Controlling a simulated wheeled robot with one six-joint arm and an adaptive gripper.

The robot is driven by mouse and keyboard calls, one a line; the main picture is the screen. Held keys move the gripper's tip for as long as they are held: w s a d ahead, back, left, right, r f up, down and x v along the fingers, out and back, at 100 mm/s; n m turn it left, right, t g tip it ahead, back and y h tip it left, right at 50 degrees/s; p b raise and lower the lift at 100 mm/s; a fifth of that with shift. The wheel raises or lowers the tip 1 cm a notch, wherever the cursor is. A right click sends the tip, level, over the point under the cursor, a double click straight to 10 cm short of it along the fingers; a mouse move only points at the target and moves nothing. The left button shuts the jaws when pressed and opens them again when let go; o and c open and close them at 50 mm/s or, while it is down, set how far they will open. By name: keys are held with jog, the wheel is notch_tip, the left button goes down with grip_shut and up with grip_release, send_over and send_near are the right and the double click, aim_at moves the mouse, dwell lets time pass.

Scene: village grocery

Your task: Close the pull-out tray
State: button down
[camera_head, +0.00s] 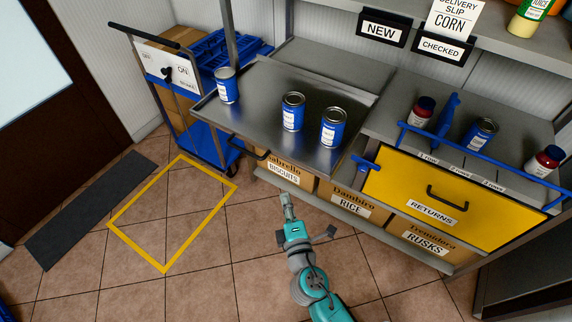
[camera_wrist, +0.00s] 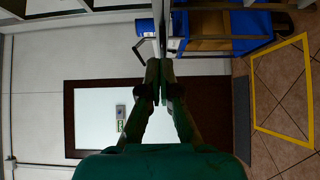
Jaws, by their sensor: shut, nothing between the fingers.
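The pull-out tray (camera_head: 255,108) is a flat steel tray extending forward from the counter, with a black handle (camera_head: 249,147) at its front left edge. Two blue-labelled cans (camera_head: 292,112) (camera_head: 333,127) stand upright on it, and another blue can (camera_head: 226,86) stands at its left side. My gripper (camera_head: 286,197) is in front of and below the tray's front edge in the head view, apart from the handle. In the wrist view its fingers (camera_wrist: 159,70) are together and empty, and the tray shows nearly edge-on above them.
A blue cart (camera_head: 205,130) with boxes stands left of the tray. A yellow drawer (camera_head: 410,190) labelled RETURNS is at the right, with a blue rail above. Boxes (camera_head: 282,170) sit on the low shelf.

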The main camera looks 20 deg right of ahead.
send_near(285, 158)
jog(key=w+a, duration=0.2)
jog(key=w, duration=0.3)
jog(key=shift+w+d+r, duration=0.1)
jog(key=shift+w+d, duration=0.2)
jog(key=shift+d, duration=0.45)
jog(key=shift+w+d, duration=0.35)
jog(key=shift+d, duration=0.25)
jog(key=shift+w+d, duration=0.15)
